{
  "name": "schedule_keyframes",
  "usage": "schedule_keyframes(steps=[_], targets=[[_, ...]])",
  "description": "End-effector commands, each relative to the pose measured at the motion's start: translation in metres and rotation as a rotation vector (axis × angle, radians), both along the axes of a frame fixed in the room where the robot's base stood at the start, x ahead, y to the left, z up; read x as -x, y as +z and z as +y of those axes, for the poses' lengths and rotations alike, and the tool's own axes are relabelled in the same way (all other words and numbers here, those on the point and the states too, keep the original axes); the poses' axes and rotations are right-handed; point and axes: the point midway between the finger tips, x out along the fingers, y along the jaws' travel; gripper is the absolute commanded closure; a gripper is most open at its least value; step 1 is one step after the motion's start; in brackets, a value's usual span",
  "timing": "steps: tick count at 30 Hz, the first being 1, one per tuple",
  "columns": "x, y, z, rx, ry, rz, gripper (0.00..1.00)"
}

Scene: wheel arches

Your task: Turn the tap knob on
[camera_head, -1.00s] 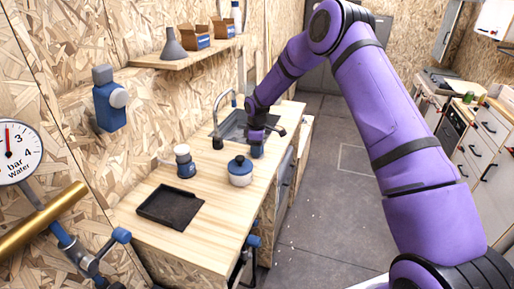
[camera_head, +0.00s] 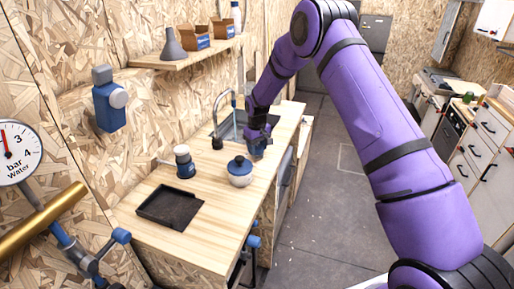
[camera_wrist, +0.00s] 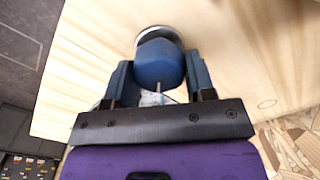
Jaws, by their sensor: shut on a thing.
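In the wrist view a rounded blue tap knob (camera_wrist: 160,64) sits on a pale round base on the wooden counter. My gripper (camera_wrist: 158,78) has one blue finger on each side of the knob and is shut on it. In the head view my gripper (camera_head: 257,150) reaches down to the counter just in front of the sink (camera_head: 232,129). There, the gripper hides the knob. The curved tap spout (camera_head: 216,104) rises at the sink's left side. I see no water clearly.
A blue-and-white device (camera_head: 184,160) and a black tray (camera_head: 171,206) are on the counter (camera_head: 215,232) to the left. A shelf (camera_head: 180,59) is above. The floor at the right is clear.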

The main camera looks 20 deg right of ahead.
Motion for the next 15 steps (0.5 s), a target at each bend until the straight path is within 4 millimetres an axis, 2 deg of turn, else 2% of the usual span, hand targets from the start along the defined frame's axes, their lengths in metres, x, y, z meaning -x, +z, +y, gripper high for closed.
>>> schedule_keyframes(steps=[15], targets=[[-0.0006,0.0007,-0.0016,-0.001,-0.471,-0.002,0.74]])
